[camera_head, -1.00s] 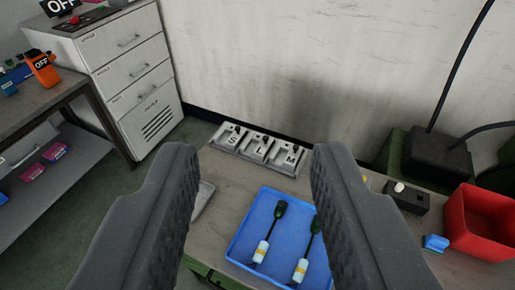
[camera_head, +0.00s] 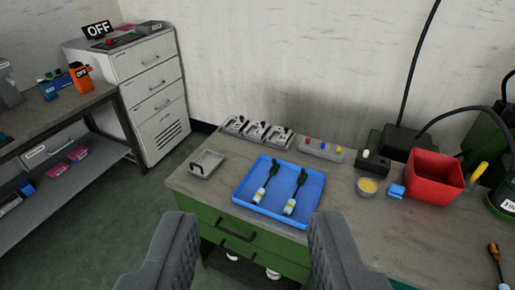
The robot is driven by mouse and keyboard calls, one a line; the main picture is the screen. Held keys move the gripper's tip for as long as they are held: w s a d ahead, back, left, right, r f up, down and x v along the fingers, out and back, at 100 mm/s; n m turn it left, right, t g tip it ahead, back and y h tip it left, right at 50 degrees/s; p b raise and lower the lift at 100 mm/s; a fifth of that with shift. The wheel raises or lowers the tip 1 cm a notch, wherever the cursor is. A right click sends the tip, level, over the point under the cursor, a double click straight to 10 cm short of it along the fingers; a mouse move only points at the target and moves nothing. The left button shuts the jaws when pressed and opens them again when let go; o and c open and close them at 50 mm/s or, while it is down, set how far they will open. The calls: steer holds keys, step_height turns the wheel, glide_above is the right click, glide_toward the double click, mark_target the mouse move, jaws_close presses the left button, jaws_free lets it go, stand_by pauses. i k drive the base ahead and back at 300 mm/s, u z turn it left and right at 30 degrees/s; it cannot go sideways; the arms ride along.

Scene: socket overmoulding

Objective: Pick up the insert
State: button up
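My gripper (camera_head: 243,250) is open and empty, with its two dark fingers wide apart at the bottom of the view, in front of the bench. A blue tray (camera_head: 244,198) lies on the bench beyond the fingers. Two dark-handled tools with pale, yellow-banded ends lie in it, a left one (camera_head: 266,183) and a right one (camera_head: 296,192). I cannot tell which thing is the insert. A row of grey moulds (camera_head: 256,133) stands at the back of the bench, and a small grey tray (camera_head: 205,164) lies at its left.
A red bin (camera_head: 435,176), a small round dish (camera_head: 367,187), a blue block (camera_head: 396,191) and a black box (camera_head: 374,163) stand at the right. A strip with coloured knobs (camera_head: 321,150) is at the back. A white cabinet (camera_head: 150,95) stands at the far left. The bench's front right is mostly clear.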

mark_target(257, 127)
steer(key=u, duration=0.7)
steer(key=i, duration=1.5)
steer(key=z, duration=0.65)
steer(key=i, duration=0.7)
steer(key=z, duration=0.55)
